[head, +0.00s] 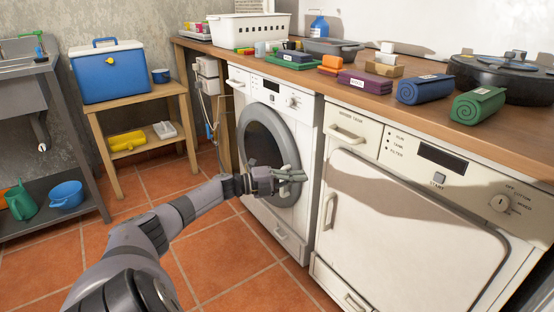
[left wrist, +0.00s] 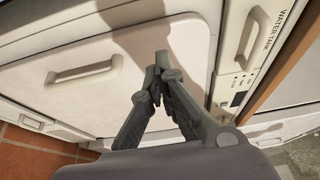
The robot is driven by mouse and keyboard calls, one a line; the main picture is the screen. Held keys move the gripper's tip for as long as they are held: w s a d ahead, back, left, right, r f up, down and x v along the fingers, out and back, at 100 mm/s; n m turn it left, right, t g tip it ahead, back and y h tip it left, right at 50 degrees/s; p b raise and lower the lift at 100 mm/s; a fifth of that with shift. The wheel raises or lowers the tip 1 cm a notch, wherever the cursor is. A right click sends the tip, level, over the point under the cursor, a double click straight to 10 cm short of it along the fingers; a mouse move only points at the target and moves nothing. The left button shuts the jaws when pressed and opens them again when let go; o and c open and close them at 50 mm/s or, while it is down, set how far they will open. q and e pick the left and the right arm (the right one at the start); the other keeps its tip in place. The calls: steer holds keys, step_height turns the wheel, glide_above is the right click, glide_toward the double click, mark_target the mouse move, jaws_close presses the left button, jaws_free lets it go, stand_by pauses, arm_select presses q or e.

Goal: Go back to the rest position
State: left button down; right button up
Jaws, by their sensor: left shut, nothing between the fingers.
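My left gripper (head: 291,174) reaches out in front of the washing machine (head: 241,90) at the middle of the head view. In the left wrist view its two fingers (left wrist: 160,72) meet at the tips, with nothing between them. Behind the fingers in that view is the white door of the dryer (left wrist: 100,80) with its bar handle (left wrist: 84,72). I cannot tell whether the fingertips touch any surface. My right gripper is not in view.
A wooden stand with a blue cooler (head: 110,72) is at the left, near a metal sink unit (head: 20,100). The tiled floor between is clear.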

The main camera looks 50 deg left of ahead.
arm_select(q)
steer(key=s+a, duration=0.3)
steer(key=a, duration=0.1)
steer(key=shift+s+a+r, duration=0.1)
steer(key=shift+s+a, duration=0.05)
steer(key=shift+s, duration=0.25)
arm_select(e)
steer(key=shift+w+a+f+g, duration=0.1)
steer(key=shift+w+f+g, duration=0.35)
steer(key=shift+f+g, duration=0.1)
